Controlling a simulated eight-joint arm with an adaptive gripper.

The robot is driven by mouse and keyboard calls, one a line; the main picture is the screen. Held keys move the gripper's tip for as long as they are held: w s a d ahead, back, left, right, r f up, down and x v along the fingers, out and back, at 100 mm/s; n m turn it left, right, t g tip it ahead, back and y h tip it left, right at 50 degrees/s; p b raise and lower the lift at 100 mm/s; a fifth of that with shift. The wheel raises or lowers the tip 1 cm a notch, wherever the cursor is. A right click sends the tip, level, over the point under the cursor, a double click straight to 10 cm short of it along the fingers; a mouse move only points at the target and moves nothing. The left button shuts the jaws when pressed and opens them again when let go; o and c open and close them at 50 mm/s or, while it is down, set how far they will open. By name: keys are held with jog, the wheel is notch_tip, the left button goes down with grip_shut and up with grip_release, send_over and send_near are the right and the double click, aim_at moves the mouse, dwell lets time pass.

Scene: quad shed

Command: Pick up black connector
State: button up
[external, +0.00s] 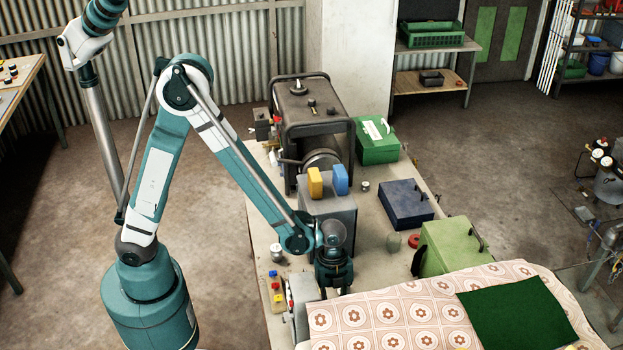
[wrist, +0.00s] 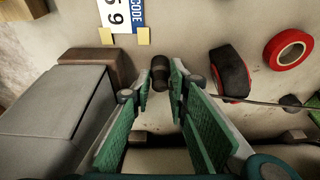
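A small black cylindrical piece, which looks like the black connector (wrist: 160,72), lies on the worktable in the wrist view. It sits just beyond and between the tips of my gripper (wrist: 160,88). The two green-padded fingers are apart, with a gap on either side of the dark piece, and I see no grip on it. In the external view my gripper (external: 333,278) points down over the table beside the grey box; its fingertips and the connector are hidden there.
In the wrist view a grey box (wrist: 60,105) and brown block (wrist: 100,64) stand left. A black-and-red round item (wrist: 229,74) and red tape roll (wrist: 288,50) lie right. A patterned cloth (external: 385,318) and green case (external: 452,248) are near my gripper.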

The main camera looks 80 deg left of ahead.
jog(key=shift+r, duration=0.1)
dwell(0.3)
jog(key=shift+r+p, duration=0.65)
jog(key=shift+r, duration=4.25)
